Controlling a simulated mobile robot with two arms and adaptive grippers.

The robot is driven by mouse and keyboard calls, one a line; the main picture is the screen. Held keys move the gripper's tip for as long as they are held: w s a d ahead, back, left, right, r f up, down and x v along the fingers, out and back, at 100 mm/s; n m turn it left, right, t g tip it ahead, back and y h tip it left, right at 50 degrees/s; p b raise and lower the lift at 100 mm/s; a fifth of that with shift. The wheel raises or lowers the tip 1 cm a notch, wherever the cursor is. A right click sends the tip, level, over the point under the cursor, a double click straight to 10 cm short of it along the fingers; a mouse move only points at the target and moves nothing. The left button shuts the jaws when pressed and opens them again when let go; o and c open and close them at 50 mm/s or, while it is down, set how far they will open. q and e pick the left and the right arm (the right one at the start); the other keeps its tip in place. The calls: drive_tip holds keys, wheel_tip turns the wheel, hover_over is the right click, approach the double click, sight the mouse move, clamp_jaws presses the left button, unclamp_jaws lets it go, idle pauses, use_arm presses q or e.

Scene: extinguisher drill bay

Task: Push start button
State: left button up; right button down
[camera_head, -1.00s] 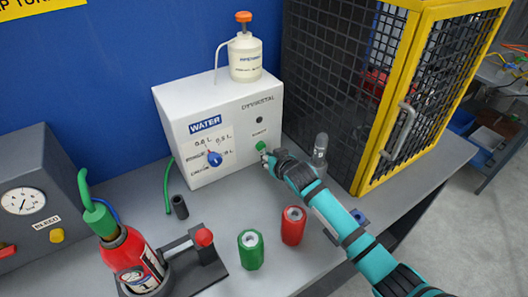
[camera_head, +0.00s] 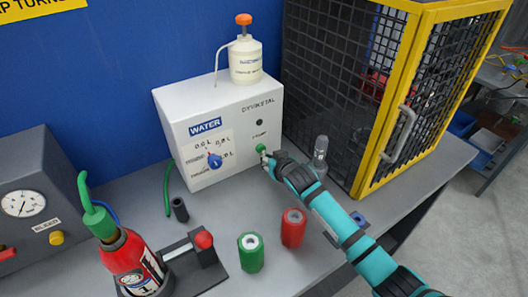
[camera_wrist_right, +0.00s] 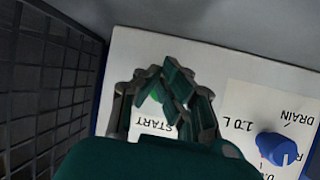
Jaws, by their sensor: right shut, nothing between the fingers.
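The green start button (camera_head: 262,148) is on the front of the white water dispenser box (camera_head: 170,110), below a small dark dot and a label. My right gripper (camera_head: 266,160) is shut and empty, with its tips right at the button. In the right wrist view the shut fingers (camera_wrist_right: 172,90) cover most of the green button (camera_wrist_right: 156,96), above the upside-down START label (camera_wrist_right: 157,124). I cannot tell whether the tips press it. My left gripper is not in view.
A blue knob (camera_head: 215,160) sits left of the button. A mesh cage with yellow frame (camera_head: 383,110) stands close on the right. A grey cylinder (camera_head: 320,150), red can (camera_head: 293,228), green can (camera_head: 250,252) and red extinguisher (camera_head: 133,262) stand on the bench.

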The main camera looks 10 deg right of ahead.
drive_tip(key=shift+w+r, duration=0.1)
idle(0.3)
drive_tip(key=shift+w+a, duration=0.15)
drive_tip(key=shift+w, duration=0.15)
